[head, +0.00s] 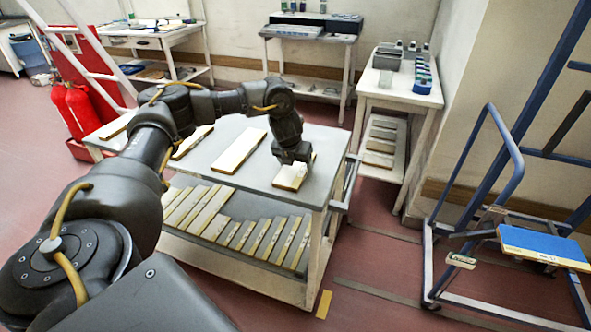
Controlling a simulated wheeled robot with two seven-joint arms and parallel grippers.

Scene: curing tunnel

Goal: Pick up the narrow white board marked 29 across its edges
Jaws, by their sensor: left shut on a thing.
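A narrow white board (288,178) with a yellowish wooden edge lies near the right end of the grey cart's top (230,180). My left gripper (293,164) points down over this board and is shut on it across its edges. The board looks flat at the level of the cart top; I cannot tell whether it is lifted. Its number is too small to read. The gripper hides part of its far end. My right gripper is not in view.
A wider white board (240,150) lies to the left on the cart top, with another board (192,142) further left. The lower shelf holds several boards (235,232). A blue-framed trolley (500,190) stands at right. Red extinguishers (80,110) stand at left.

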